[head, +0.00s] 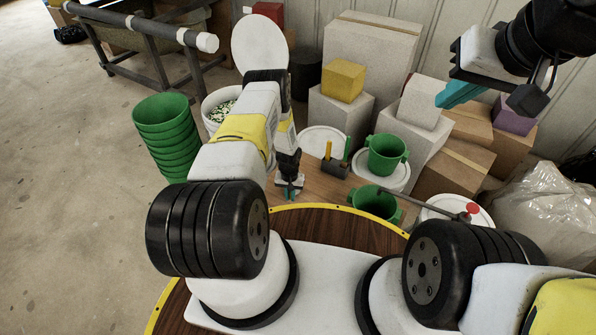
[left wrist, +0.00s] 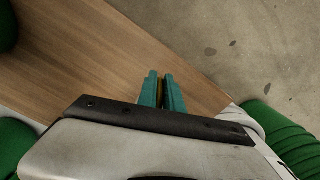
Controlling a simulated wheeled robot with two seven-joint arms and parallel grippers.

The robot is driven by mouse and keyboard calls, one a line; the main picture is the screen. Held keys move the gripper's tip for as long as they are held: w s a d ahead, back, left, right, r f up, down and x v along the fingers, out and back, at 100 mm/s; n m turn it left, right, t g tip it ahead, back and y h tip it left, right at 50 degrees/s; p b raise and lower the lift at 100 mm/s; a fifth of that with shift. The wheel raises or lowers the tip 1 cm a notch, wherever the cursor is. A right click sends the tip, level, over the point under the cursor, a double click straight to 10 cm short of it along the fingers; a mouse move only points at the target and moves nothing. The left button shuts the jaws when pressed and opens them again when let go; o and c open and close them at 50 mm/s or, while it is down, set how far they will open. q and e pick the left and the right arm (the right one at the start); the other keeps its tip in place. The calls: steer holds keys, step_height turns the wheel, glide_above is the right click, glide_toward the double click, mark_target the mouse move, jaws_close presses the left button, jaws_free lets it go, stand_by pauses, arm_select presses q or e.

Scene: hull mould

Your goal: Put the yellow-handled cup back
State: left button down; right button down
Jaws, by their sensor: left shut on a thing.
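My left gripper (head: 290,190) is low over the brown table's left part in the head view. In the left wrist view, its teal fingers (left wrist: 162,92) are shut on a narrow dark-yellow strip (left wrist: 160,92), which looks like the yellow handle. The cup part is hidden, so I cannot confirm its shape. Right of this gripper, a small dark holder (head: 335,168) has a yellow upright piece (head: 328,149) and a green one (head: 347,149). My right gripper (head: 461,93) is raised at the upper right, clear of the table. Its teal fingers overlap, so its opening is unclear.
Two-handled green pots stand at the back (head: 386,155) and nearer (head: 374,203). A rod with a red knob (head: 473,208) crosses near a white lid. Green buckets (head: 165,130) are stacked left, beside a white bucket (head: 212,100). Boxes (head: 460,165) crowd the right. The left floor is open.

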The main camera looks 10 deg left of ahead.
arm_select(q)
steer(key=shift+s+f, duration=0.1)
steer(key=shift+f, duration=1.2)
steer(key=c, duration=1.5)
jaws_free()
steer(key=shift+f, duration=0.1)
